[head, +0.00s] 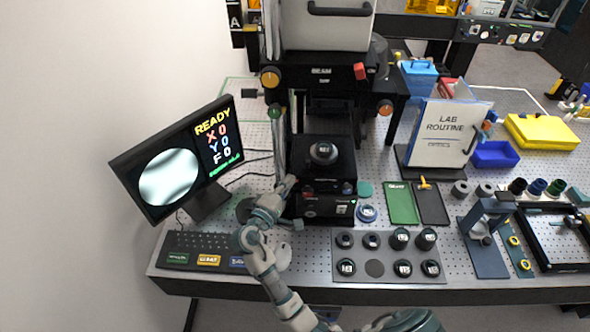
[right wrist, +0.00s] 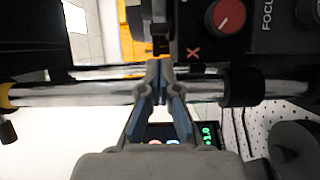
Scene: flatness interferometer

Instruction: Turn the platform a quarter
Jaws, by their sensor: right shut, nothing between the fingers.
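The platform (head: 340,171) is a black square stage under the interferometer head, with a dark round piece (head: 322,152) with a pale label on top. My right gripper (head: 289,182) is at the front left of the platform, small and partly lost against the dark instrument. In the right wrist view its fingers (right wrist: 157,68) are together and empty, in front of shiny metal rods (right wrist: 70,94). A red knob (right wrist: 225,15) marked X is beyond them to the upper right. I cannot tell whether the fingertips touch anything. The platform cannot be made out in the wrist view. My left gripper is not in view.
A monitor (head: 176,162) at the left reads READY, X 0, Y 0, F 0 beside pale blurred bands. A grey holder (head: 374,268) with several round pieces stands in front. Green and black trays (head: 403,203) lie to the right. The perforated benchtop has some bare room between them.

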